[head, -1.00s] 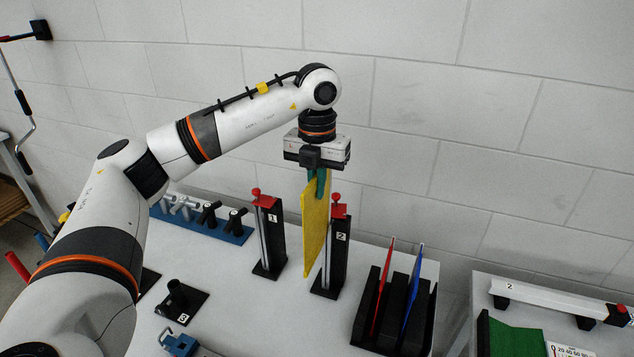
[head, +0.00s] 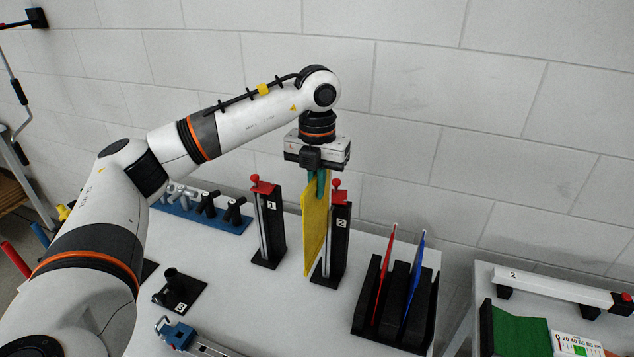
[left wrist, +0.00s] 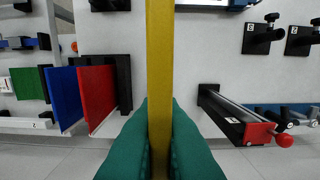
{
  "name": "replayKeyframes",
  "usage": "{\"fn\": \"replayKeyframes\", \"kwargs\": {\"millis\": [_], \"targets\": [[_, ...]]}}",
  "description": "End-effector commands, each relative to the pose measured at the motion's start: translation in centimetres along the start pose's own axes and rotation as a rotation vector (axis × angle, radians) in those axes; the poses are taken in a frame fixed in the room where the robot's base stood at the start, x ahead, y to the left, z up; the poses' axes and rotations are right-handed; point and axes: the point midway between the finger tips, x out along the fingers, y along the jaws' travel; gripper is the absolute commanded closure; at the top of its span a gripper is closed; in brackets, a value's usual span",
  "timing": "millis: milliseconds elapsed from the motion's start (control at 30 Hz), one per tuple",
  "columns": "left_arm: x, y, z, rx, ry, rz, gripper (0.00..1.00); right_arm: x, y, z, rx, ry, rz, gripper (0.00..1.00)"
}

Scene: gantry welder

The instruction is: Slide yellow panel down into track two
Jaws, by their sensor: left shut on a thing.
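My left gripper (head: 318,184), with green fingertips, is shut on the top edge of the yellow panel (head: 314,232). The panel hangs upright, thin and tall, close to the left side of the black post of track two (head: 337,245), which has a red knob and a label 2. It partly overlaps that post, and I cannot tell whether its edge is in the track. Its lower end is near the post's foot. In the left wrist view the panel (left wrist: 160,75) runs edge-on between the green fingers (left wrist: 160,145). My right gripper is not in view.
Track one (head: 268,225), a similar post, stands left of the panel. A black rack (head: 363,318) at the right holds a red panel (head: 384,275) and a blue panel (head: 414,280). A black stand (head: 179,292) labelled 3 is at front left. Bare table lies before the posts.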

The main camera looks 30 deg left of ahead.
Motion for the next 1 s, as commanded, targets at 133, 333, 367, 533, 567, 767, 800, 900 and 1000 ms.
{"fn": "replayKeyframes", "kwargs": {"millis": [133,333,367,533,567,767,800,900,1000], "targets": [[0.8,0.0,0.0,0.000,0.000,0.000,1.00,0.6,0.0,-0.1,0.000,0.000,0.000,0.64],[1.6,0.0,0.0,0.000,0.000,0.000,1.00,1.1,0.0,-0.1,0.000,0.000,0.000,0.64],[1.7,0.0,0.0,0.000,0.000,0.000,1.00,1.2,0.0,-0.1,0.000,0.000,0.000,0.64],[2.4,0.0,0.0,0.000,0.000,-0.001,1.00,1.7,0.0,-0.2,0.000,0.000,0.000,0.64],[2.5,0.0,0.0,0.000,0.000,-0.001,1.00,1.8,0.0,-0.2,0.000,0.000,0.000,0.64],[3.3,0.0,0.0,0.000,0.000,-0.001,1.00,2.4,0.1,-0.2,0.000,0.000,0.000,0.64],[3.5,0.0,0.0,0.000,0.000,-0.001,1.00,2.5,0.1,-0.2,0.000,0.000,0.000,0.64],[3.9,0.0,0.0,0.000,0.000,-0.001,1.00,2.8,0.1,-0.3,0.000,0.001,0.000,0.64],[4.2,0.0,0.0,0.000,0.000,-0.001,1.00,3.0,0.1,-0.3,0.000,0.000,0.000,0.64]]}}
